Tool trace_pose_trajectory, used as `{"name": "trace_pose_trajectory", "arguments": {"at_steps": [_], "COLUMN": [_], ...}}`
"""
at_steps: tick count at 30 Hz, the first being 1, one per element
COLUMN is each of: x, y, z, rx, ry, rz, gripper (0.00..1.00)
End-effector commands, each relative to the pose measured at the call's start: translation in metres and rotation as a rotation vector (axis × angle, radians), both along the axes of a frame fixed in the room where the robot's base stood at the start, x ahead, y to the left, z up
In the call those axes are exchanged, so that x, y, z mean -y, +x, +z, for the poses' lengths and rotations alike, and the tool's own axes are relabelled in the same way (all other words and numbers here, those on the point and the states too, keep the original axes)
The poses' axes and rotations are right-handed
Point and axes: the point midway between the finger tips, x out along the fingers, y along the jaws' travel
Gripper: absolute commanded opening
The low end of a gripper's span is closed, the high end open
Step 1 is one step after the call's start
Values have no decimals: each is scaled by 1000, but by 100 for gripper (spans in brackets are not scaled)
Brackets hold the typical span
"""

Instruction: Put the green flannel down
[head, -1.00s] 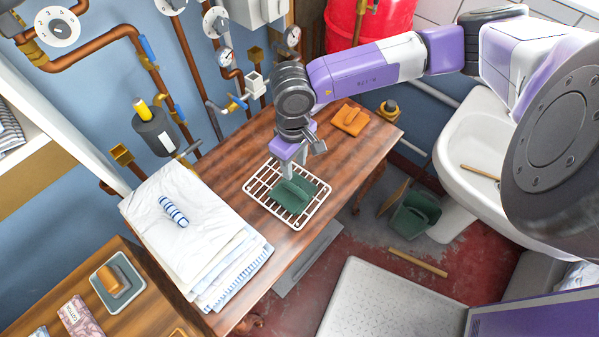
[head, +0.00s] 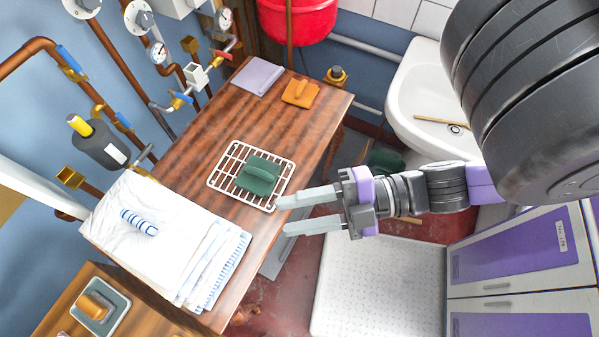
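The green flannel (head: 258,176) lies on the white wire rack (head: 226,188) on the wooden table, with a raised fold along its top. It covers the right part of the rack. My gripper (head: 284,215) is open, its two pale fingers apart with nothing between them. It points left, in front of the rack's lower right corner in the picture, clear of the flannel.
A stack of white cloths (head: 165,240) with a striped roll (head: 139,222) lies left of the rack. An orange flannel (head: 300,92) and a lilac cloth (head: 257,76) lie at the table's far end. A white sink (head: 415,100) stands at right.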

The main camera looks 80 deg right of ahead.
Motion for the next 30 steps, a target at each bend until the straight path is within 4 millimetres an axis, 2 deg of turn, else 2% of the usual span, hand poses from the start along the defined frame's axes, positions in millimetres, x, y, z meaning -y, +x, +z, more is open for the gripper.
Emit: {"name": "trace_pose_trajectory", "arguments": {"at_steps": [1, 3, 6, 9, 13, 22, 26, 30], "x": [4, 7, 8, 7, 6, 6, 6, 6], "y": [0, 0, -1, -2, -3, -3, -3, -3], "z": [1, -1, -5, -7, -8, -13, -32, -59], "rx": [-70, -150, -223, -258, -273, -272, -271, -271], "ry": [184, 421, 683, 838, 901, 896, 894, 894], "rz": [-131, -274, -415, -492, -520, -517, -517, -515], "gripper": [39, 39, 39, 39, 39, 39, 39, 39]}}
